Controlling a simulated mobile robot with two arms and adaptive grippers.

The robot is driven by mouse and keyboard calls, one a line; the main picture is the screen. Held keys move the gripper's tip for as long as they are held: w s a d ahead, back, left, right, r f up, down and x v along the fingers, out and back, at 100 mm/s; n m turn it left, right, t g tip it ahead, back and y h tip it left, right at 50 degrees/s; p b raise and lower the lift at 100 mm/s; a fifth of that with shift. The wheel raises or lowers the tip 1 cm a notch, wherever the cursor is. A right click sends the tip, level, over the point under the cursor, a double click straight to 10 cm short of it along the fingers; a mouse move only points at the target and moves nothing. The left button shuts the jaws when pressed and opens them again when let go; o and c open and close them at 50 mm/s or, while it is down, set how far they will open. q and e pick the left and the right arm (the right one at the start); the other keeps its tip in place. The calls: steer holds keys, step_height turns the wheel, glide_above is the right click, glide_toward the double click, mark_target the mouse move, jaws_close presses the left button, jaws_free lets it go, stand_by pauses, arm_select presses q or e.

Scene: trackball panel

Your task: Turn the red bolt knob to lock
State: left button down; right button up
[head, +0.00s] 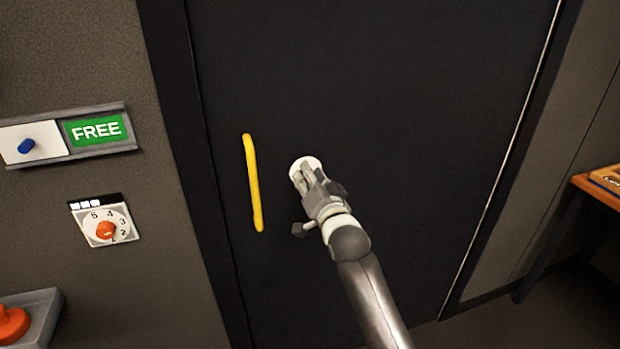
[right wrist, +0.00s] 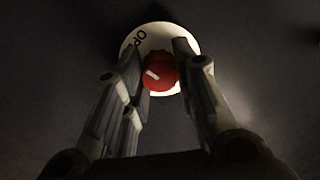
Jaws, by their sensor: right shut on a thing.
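The red bolt knob (right wrist: 161,72) shows in the right wrist view, with a pale pointer mark on its face. It sits on a round white plate (right wrist: 150,38) with dark letters, of which "OP" can be read. In the head view the white plate (head: 303,163) is on the dark door and my gripper hides the knob. My right gripper (head: 303,178) is at the plate, and its fingers (right wrist: 160,78) lie on both sides of the knob, shut on it. My left gripper is not in view.
A yellow vertical handle (head: 253,185) is on the dark door (head: 400,90), left of my right gripper. On the left wall are a green FREE sign (head: 97,130), a numbered dial (head: 106,228) and a red button (head: 10,324). A wooden table (head: 598,188) stands at the right.

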steer(key=shift+n+p, duration=2.95)
steer(key=shift+n, duration=5.95)
steer(key=o, duration=1)
steer(key=shift+o, duration=0.2)
steer(key=shift+s, duration=0.1)
